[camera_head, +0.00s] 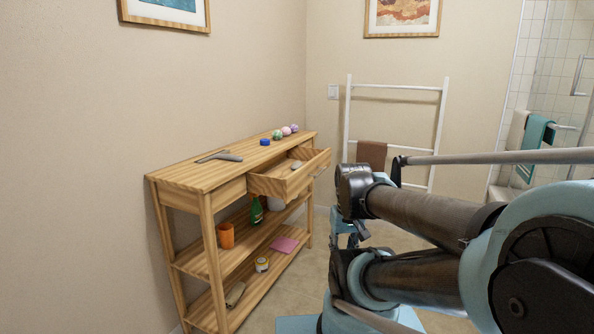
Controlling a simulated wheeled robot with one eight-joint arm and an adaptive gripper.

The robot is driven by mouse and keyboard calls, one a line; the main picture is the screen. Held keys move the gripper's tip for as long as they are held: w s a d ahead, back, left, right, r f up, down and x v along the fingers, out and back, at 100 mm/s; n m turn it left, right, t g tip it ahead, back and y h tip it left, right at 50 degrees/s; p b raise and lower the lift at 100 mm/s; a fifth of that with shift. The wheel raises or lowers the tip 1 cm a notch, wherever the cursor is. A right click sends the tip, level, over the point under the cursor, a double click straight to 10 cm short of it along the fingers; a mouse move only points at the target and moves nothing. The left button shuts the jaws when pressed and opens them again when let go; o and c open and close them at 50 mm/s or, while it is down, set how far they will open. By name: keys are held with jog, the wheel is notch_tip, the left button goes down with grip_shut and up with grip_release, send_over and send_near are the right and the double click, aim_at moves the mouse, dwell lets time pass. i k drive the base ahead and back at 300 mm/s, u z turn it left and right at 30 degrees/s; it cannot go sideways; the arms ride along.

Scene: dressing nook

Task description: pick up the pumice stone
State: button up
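A small grey object (296,165), which looks like the pumice stone, lies inside the pulled-out drawer (282,183) of the wooden console. It is too small to be sure of. My arm fills the right side of the head view, to the right of the drawer and apart from it. I cannot make out the fingers of my gripper in this view.
The console top (200,175) holds a grey-handled tool (222,157), a blue item (265,142) and several coloured balls (286,131). Its shelves hold an orange cup (226,236), a green bottle (257,211), a pink cloth (284,244) and a tan object (235,294). A white ladder rack (437,130) stands behind.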

aim_at(295, 166)
jog(key=i, duration=1.2)
jog(key=z, duration=0.35)
